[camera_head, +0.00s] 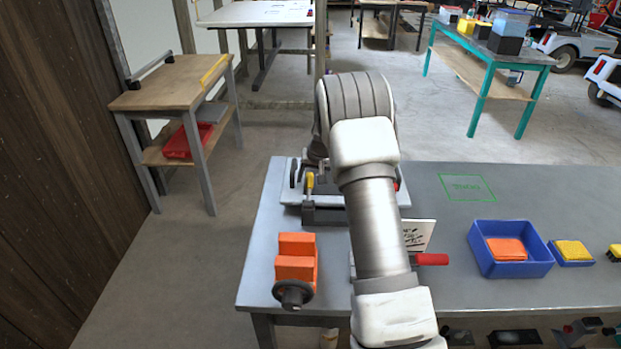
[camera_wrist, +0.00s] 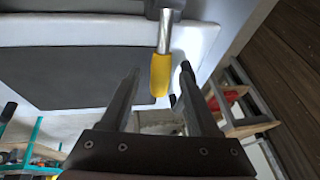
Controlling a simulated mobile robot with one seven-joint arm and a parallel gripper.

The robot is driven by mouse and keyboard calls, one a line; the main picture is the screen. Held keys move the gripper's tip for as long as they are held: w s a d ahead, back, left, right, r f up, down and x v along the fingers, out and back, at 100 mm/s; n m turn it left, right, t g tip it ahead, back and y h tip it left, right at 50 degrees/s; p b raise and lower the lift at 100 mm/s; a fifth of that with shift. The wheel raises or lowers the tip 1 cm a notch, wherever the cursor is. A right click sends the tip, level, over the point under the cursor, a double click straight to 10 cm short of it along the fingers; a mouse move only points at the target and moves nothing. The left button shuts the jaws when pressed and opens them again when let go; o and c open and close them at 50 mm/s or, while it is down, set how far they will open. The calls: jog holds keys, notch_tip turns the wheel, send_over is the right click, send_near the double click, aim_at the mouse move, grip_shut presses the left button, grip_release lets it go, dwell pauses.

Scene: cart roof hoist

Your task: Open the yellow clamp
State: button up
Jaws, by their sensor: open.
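The yellow clamp shows its yellow handle (camera_head: 310,182) at the left of a grey fixture (camera_head: 325,215) on the workbench in the head view. In the wrist view the yellow grip (camera_wrist: 160,76) hangs at the end of a metal lever, beside a dark flat panel (camera_wrist: 80,75). My gripper (camera_wrist: 160,70) is open, with one finger on each side of the yellow grip in that view. Gaps show on both sides; I cannot tell how deep the grip lies between the fingers. In the head view my arm hides most of the gripper and part of the fixture.
An orange vise (camera_head: 296,257) stands at the bench's front left. A red-handled clamp (camera_head: 430,259) lies right of my arm, near a white card (camera_head: 418,235). A blue bin (camera_head: 510,271) stands further right. A green-outlined bench area (camera_head: 467,187) is clear.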

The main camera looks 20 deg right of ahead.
grip_shut()
dwell(0.3)
dwell(1.1)
